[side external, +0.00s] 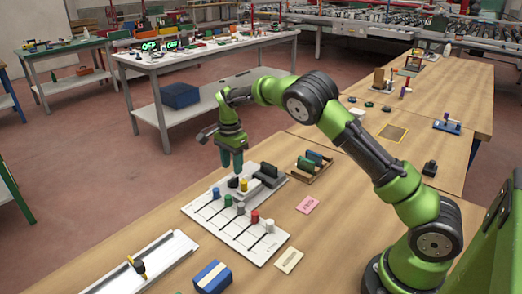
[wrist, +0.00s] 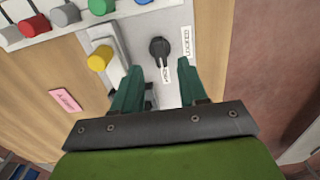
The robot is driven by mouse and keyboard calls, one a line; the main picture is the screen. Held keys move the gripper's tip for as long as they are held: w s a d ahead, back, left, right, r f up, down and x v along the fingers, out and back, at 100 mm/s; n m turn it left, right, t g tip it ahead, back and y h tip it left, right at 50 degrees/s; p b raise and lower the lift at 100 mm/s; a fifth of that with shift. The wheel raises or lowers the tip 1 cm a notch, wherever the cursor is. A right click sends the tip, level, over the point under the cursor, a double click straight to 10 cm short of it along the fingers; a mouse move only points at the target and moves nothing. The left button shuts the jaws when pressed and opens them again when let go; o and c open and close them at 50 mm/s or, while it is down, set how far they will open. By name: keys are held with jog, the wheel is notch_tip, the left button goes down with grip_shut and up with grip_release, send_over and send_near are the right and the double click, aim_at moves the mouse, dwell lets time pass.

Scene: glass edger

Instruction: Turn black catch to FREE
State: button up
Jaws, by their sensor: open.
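The black catch (wrist: 160,48) is a small round black knob with a short arm, on a light grey plate (wrist: 140,18). A white label reading LOCKED (wrist: 187,42) stands to its right in the wrist view. A second small label (wrist: 166,72) lies just below it, too small to read surely. In the side view the black catch (side external: 233,182) sits at the plate's far-left end. My gripper (side external: 231,165) points down just above the catch. In the wrist view its green fingers (wrist: 157,80) are spread and empty, with the catch ahead of the gap between them.
A yellow knob (wrist: 99,58) stands close to the left of the catch. A white slotted board (side external: 225,226) carries blue, green, grey, red and white knobs.

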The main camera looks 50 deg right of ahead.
aim_at(236, 177)
notch_tip(236, 177, up, 12)
jog(key=shift+f, duration=0.15)
dwell(0.3)
jog(key=s+a+r+n+t, duration=0.2)
jog(key=s+n, duration=0.2)
jog(key=s, duration=0.6)
jog(key=s+a+r+n+t+y, duration=0.1)
jog(key=s+n, duration=0.4)
jog(key=s, duration=0.5)
jog(key=s+a+r+n+t+y, duration=0.1)
jog(key=s+a+r+n+t, duration=0.2)
jog(key=s, duration=0.7)
jog(key=shift+a+n+t, duration=0.6)
jog(key=shift+a+n, duration=0.3)
jog(key=shift+n, duration=0.2)
